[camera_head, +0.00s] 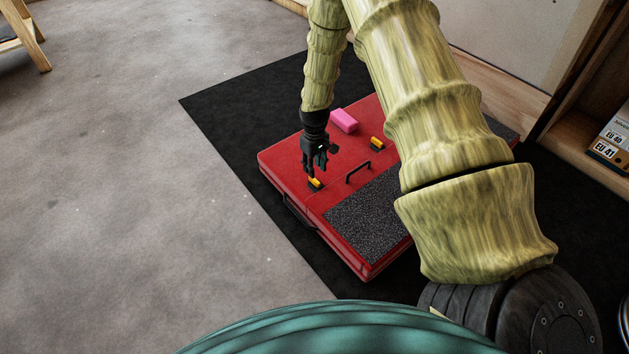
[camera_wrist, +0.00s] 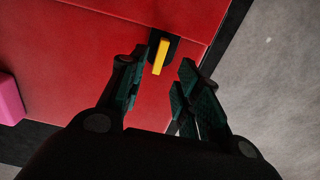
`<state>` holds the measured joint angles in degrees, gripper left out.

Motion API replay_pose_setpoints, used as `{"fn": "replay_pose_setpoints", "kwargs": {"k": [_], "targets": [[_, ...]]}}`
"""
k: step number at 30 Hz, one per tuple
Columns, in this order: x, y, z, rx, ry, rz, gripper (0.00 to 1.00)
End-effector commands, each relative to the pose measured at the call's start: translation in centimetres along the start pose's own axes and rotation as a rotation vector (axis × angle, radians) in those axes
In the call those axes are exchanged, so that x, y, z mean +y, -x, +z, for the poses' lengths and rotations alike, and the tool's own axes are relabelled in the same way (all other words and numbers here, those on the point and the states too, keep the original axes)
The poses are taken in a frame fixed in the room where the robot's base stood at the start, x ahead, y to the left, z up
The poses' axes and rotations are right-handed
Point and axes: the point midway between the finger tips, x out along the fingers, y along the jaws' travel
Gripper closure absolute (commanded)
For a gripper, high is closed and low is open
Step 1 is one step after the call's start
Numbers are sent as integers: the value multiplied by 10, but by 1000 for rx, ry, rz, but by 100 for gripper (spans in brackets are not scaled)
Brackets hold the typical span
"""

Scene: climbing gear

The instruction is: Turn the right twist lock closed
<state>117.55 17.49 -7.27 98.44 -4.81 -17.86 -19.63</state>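A red case (camera_head: 285,158) lies flat on a black mat and carries two twist locks with yellow handles. The near lock (camera_head: 316,184) is just below my gripper (camera_head: 313,172); the far lock (camera_head: 377,143) is further right, past a black carry handle. In the wrist view one yellow handle (camera_wrist: 160,57) on a dark base shows close to the case edge. My gripper (camera_wrist: 165,75) is open there, with the yellow handle showing in the gap between its fingertips. Contact with it cannot be told. Which lock the task calls right is not marked.
A pink block (camera_head: 344,121) lies on the case beyond my gripper. A black handle (camera_head: 358,172) stands up between the locks, beside a dark speckled panel (camera_head: 368,220). A shelf with boxes (camera_head: 610,145) is at the right.

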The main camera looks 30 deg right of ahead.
Motion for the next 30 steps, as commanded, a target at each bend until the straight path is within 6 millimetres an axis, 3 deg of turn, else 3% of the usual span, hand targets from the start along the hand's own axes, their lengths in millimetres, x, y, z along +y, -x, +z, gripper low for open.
{"fn": "replay_pose_setpoints", "kwargs": {"k": [3,10,25,30], "targets": [[0,-25,0,0,0,0,67],[0,-52,0,0,0,0,67],[0,-62,0,1,0,0,67],[0,-62,0,1,0,0,98]]}}
